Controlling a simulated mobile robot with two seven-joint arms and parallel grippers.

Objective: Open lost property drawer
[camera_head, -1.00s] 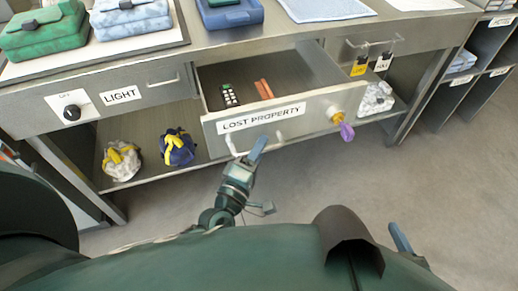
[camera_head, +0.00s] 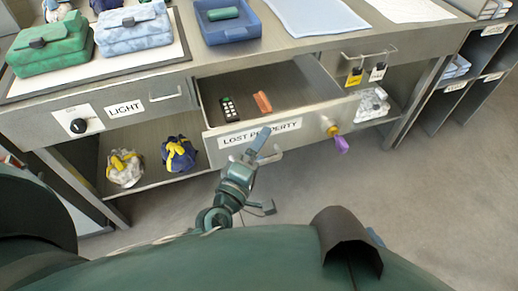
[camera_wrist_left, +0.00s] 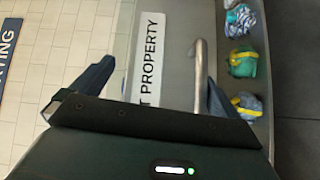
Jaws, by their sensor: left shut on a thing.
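The lost property drawer (camera_head: 300,118) is pulled partly out, with its labelled front facing me. My left gripper (camera_head: 263,142) is at the drawer front, below and over part of the label, shut on the drawer handle (camera_head: 276,156). In the left wrist view the handle (camera_wrist_left: 200,72) shows as a pale bar beside the LOST PROPERTY label (camera_wrist_left: 150,60), close to the right finger. The fingers partly hide the handle. Of my right gripper only a blue tip (camera_head: 375,237) shows behind my body; its jaws are hidden.
The drawer holds a black remote-like item (camera_head: 228,108) and an orange item (camera_head: 262,102). Bundled bags (camera_head: 180,154) lie on the shelf below. The floor (camera_head: 440,200) to the right is clear.

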